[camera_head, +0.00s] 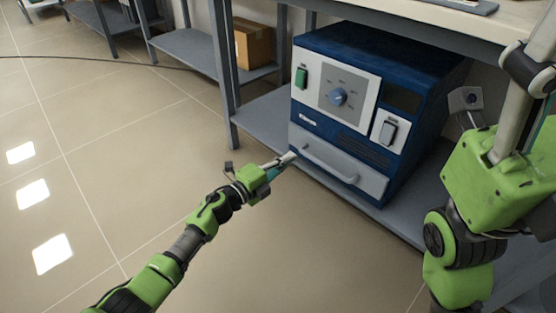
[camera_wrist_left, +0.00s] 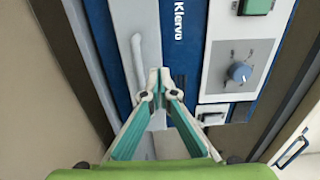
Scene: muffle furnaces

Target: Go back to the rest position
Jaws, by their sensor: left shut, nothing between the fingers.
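The blue and white muffle furnace (camera_head: 395,95) stands on the lower shelf under a table. Its lower white front panel has a long handle (camera_head: 330,163) and looks shut. My left gripper (camera_head: 290,157) is just in front of the left end of this panel, with its fingers together and nothing between them. In the left wrist view the fingertips (camera_wrist_left: 156,82) are close together in front of the furnace front, near the handle (camera_wrist_left: 139,62); I cannot tell whether they touch it. My right arm shows at the right of the head view, but its fingers are not visible.
The grey shelf (camera_head: 262,122) and its upright post (camera_head: 224,75) are close to my left gripper. A cardboard box (camera_head: 256,45) sits on another shelf behind. The tiled floor (camera_head: 110,130) at the left is clear.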

